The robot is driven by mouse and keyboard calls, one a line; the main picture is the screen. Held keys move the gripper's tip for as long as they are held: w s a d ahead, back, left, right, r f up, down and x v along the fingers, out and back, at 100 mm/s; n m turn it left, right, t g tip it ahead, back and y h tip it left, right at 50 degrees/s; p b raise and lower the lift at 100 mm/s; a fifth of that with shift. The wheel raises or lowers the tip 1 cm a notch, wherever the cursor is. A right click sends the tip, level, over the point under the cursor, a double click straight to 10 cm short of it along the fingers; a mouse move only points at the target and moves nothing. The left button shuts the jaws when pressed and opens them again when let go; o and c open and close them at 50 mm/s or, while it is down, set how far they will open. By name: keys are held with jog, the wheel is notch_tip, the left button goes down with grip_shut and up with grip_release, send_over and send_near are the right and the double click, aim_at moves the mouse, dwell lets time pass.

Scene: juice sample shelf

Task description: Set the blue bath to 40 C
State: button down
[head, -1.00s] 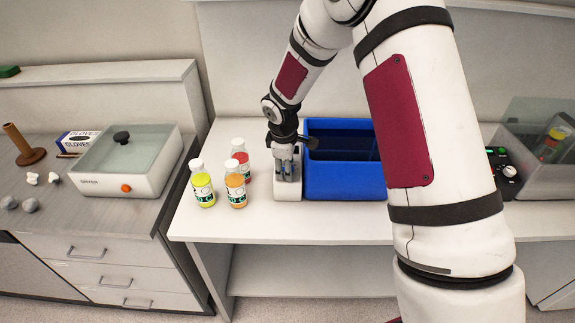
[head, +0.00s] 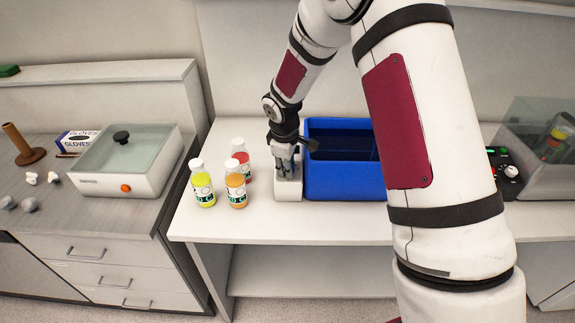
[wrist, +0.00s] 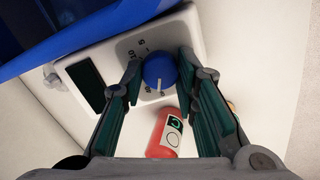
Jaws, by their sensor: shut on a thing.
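The blue bath (head: 345,182) is a blue tub of dark liquid on the white table. Its white control box (head: 288,190) stands at its left side, and the box top also shows in the wrist view (wrist: 120,50). A blue knob (wrist: 160,70) with a pale pointer line sits on the box, with scale marks around it. The pointer faces toward the bottom of the wrist picture. A dark display (wrist: 86,84) beside the knob shows no readable figures. My gripper (head: 286,172) points down over the box, its fingers (wrist: 160,78) shut on the knob's two sides.
Yellow (head: 203,190), orange (head: 236,190) and red (head: 241,160) juice bottles stand close left of the control box. A lidded bath (head: 120,182) sits on the left bench. A green-lit control panel (head: 508,170) is at the right. The table's front left is clear.

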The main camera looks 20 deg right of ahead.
jog(key=shift+m+b, duration=0.35)
jog(key=shift+m, duration=1.75)
jog(key=c, duration=1.2)
grip_release()
jog(key=shift+c, duration=0.2)
jog(key=shift+r, duration=0.1)
jog(key=v, duration=1.1)
jog(key=shift+r, duration=0.4)
jog(key=shift+s, duration=0.1)
